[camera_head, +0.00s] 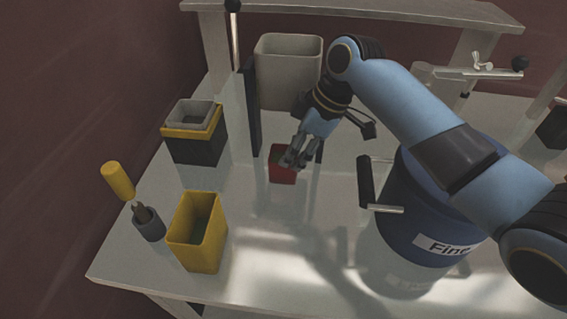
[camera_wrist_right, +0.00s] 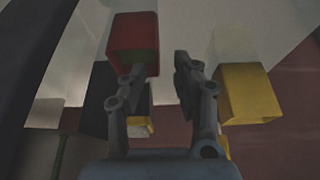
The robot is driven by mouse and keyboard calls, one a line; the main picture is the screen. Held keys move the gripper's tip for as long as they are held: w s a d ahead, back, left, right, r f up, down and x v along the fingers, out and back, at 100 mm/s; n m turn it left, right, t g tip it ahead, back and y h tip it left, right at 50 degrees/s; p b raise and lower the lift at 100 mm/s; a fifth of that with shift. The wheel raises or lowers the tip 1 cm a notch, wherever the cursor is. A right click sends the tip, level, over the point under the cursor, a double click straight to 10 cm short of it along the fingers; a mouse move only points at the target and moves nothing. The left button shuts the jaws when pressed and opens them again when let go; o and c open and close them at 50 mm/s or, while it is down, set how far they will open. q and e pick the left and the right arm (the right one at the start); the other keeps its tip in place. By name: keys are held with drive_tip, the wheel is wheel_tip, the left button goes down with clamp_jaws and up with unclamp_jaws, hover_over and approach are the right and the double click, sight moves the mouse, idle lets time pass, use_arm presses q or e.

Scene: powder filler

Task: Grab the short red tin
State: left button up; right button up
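The short red tin (camera_head: 282,177) stands on the pale table in the middle of the head view, partly covered by my right gripper (camera_head: 291,160). In the right wrist view the red tin (camera_wrist_right: 133,38) is at the upper left, open side showing. My right gripper (camera_wrist_right: 158,68) is open, with a clear gap between its fingers. The left-hand finger overlaps the tin in that view, and the other finger is to the right of it. The tin is not centred between the fingers, and I cannot tell whether either touches it. My left gripper is not in view.
A yellow box (camera_head: 196,236) and a tool in a grey cup (camera_head: 149,226) stand front left. A black box with a yellow band (camera_head: 190,151) is behind them. A dark upright panel (camera_head: 252,108) and a grey bin (camera_head: 288,80) are behind the tin. A blue drum (camera_head: 410,215) is at right.

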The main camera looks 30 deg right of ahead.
drive_tip(key=x, duration=0.3)
drive_tip(key=p+x, duration=0.1)
drive_tip(key=shift+w+a, duration=0.25)
drive_tip(key=shift+w, duration=0.05)
drive_tip(key=shift+w+a+f, duration=0.1)
drive_tip(key=shift+a+f, duration=0.05)
drive_tip(key=shift+f, duration=0.35)
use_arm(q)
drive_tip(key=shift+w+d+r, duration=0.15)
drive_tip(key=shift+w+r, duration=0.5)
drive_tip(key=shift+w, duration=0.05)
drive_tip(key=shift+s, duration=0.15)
use_arm(e)
clamp_jaws()
